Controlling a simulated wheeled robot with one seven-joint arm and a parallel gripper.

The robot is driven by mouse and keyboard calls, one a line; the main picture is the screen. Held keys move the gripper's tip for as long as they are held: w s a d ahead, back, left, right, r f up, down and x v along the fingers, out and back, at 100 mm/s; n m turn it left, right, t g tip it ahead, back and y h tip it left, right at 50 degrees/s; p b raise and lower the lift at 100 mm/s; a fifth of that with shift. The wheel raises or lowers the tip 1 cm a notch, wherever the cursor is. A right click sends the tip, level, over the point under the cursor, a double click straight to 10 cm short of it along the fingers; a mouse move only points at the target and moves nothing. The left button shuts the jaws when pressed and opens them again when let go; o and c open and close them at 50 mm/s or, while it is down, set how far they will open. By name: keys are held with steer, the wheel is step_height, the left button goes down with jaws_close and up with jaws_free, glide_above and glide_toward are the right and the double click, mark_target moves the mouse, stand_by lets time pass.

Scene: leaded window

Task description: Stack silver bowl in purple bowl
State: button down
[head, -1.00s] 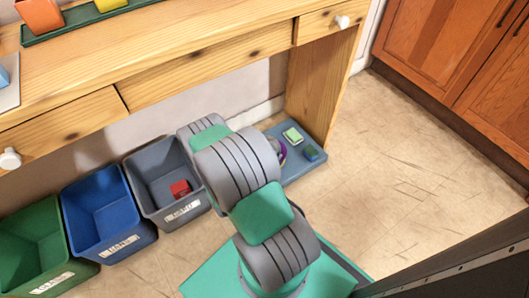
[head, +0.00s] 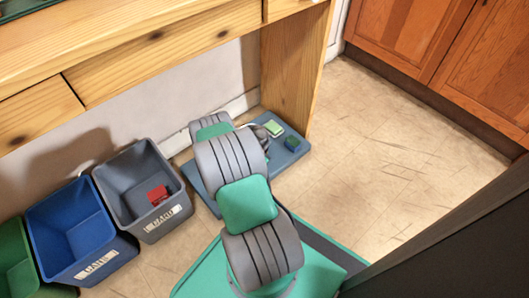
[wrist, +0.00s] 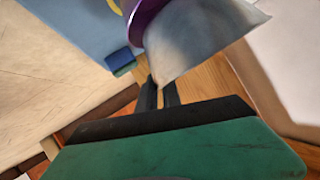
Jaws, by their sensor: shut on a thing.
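The silver bowl (wrist: 205,38) fills the upper middle of the wrist view, tilted in that picture. My gripper (wrist: 159,86) is shut on its edge, with the bowl's lower corner between the two dark fingers. The purple bowl (wrist: 144,18) shows as a curved purple strip right beside the silver bowl, partly hidden behind it. I cannot tell whether the two bowls touch or are nested. In the head view my arm hides the gripper and most of both bowls.
A blue mat (head: 206,193) lies on the floor under the desk, bearing a green block (head: 273,128) and a dark blue-green block (head: 292,144). Grey (head: 118,197), blue (head: 65,262) and green bins stand to the left; the grey one holds a red block (head: 158,195). Floor at right is clear.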

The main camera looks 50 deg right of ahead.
steer(key=f, duration=0.1)
steer(key=f+b, duration=0.2)
steer(key=f, duration=0.1)
steer(key=shift+w+d, duration=0.3)
steer(key=shift+d, duration=0.1)
